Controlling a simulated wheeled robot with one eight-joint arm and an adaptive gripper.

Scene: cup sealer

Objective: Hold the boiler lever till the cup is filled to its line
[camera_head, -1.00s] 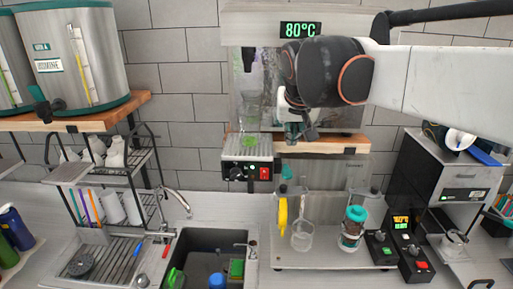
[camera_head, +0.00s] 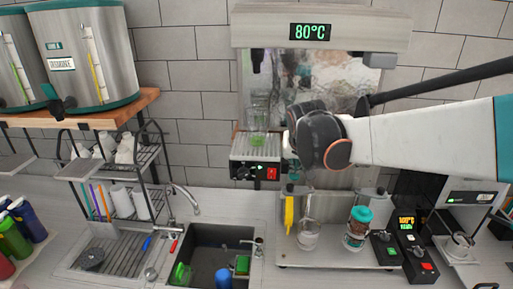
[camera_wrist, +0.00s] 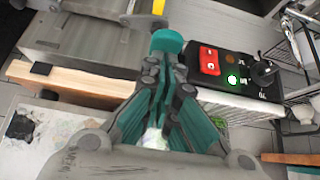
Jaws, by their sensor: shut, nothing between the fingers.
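The steel boiler (camera_head: 320,75), its display reading 80°C, stands at the back in the head view. A clear cup (camera_head: 257,117), green near its bottom, stands on the drip grate; its fill line cannot be made out. In the wrist view, my gripper (camera_wrist: 163,62) is shut and empty, its teal fingers together. Its tips are right at a rounded teal knob (camera_wrist: 168,40), apparently the lever's end; I cannot tell whether they touch. In the head view my own wrist hides most of the gripper and the knob.
The control panel (camera_wrist: 235,73), with a red switch and black knob, is close beside my fingers. A wooden shelf edge (camera_wrist: 75,80) lies on the other side. A yellow tool (camera_head: 289,215) hangs below, by a glass jug (camera_head: 308,236) and a teal-lidded jar (camera_head: 357,228). The sink (camera_head: 215,250) is lower left.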

